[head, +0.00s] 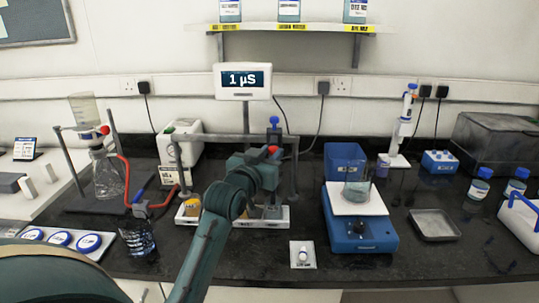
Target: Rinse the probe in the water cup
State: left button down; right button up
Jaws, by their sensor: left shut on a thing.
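My left gripper (267,165) is over the white cup tray (232,222), in front of the grey frame stand. It is shut on the probe, whose blue top (274,124) shows above the jaws. The probe's lower end is mostly hidden behind my gripper and arm. Several small cups stand in the tray: one with amber liquid (192,207) at its left end, and a clear one (272,212) below my gripper. Their labels are too small to read, so I cannot tell which is the water cup, or whether the tip is inside one. My right gripper is not in view.
A meter display (242,80) reads 1 µS. Right of the tray, a beaker (356,185) stands on a blue stirrer (359,234). Some bench is bare at front right.

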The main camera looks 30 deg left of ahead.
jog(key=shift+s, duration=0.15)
pick_arm(q)
jog(key=shift+r+p, duration=0.35)
notch_tip(320, 180, up, 6)
jog(key=p, duration=0.4)
jog(key=shift+f, duration=0.1)
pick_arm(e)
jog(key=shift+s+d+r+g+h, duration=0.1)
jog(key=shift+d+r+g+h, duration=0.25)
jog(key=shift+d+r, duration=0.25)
pick_arm(q)
jog(key=c, duration=1.3)
grip_release()
jog(key=shift+o, duration=0.6)
jog(key=shift+f, duration=0.1)
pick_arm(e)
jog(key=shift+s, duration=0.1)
